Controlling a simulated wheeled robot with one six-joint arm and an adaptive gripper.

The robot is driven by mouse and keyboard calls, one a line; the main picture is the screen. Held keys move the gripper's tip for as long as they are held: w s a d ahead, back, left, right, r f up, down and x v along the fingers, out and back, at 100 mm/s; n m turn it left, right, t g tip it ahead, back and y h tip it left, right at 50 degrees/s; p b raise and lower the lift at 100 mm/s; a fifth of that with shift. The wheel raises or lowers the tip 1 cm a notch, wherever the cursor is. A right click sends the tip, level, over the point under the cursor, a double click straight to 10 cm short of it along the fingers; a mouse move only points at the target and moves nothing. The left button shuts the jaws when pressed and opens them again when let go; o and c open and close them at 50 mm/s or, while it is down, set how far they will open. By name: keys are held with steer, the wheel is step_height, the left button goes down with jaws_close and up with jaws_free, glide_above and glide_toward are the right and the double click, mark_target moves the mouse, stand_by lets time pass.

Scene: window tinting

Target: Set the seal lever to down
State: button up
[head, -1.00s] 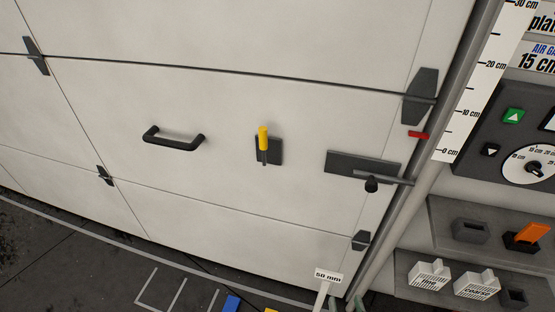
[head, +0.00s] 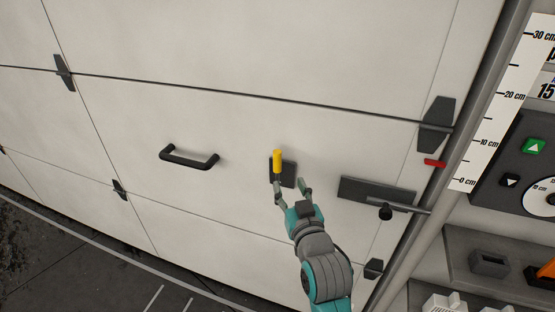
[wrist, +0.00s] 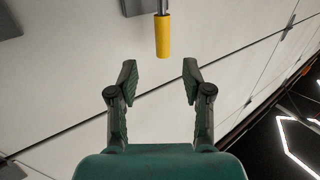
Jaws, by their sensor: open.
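The seal lever (head: 277,161) has a yellow grip and stands on a dark plate (head: 289,172) on the white panelled door. Its grip points up in the head view. In the wrist view the yellow grip (wrist: 163,36) hangs at the top centre, beyond the fingertips and between their lines. My gripper (head: 292,186) is open and empty, just below the lever's plate in the head view. It also shows in the wrist view (wrist: 160,75), with clear space between its fingers. I cannot tell how far the fingers are from the door.
A black handle (head: 188,159) is left of the lever. A dark latch plate with a knobbed bolt (head: 378,192) is to the right. Further right are a red marker (head: 434,163), a ruler (head: 494,105) and a control panel (head: 520,160). The door around the lever is otherwise bare.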

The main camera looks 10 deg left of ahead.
mark_target(278, 162)
steer(key=x, duration=1.1)
steer(key=shift+a+r, duration=0.3)
steer(key=shift+r, duration=0.05)
jaws_close()
